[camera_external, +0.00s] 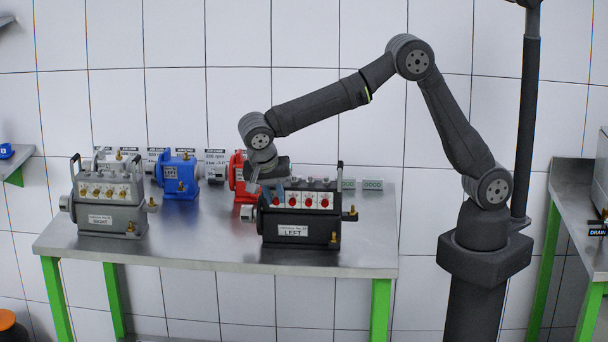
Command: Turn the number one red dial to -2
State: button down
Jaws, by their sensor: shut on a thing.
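The black testbench unit labelled LEFT (298,230) stands on the metal table, with a row of several red dials on white plates along its upper front. The leftmost red dial (277,202) is at the gripper end of this row. The dial numbers and scale marks are too small to read. My gripper (273,190) reaches down over the unit's upper left corner and is shut at the leftmost dial. The fingertips and the exact contact are small and partly hidden in this view.
A grey unit labelled RIGHT (108,215) with brass dials stands at the table's left. A blue pump (180,178) and a red pump (239,180) stand behind. GOOD signs (372,184) are at the back right. The metal table (200,243) is clear between the two units.

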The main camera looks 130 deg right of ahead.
jog(key=shift+w+d+f+n+g+y, duration=0.1)
jog(key=shift+w+d+n+g+y, duration=0.1)
jog(key=shift+g+y, duration=0.5)
jog(key=shift+w+d+n+g+y, duration=0.1)
jog(key=shift+d+n+g+y, duration=0.1)
jog(key=shift+g+y, duration=0.45)
jog(key=c, duration=1.6)
grip_release()
jog(key=shift+a, duration=0.1)
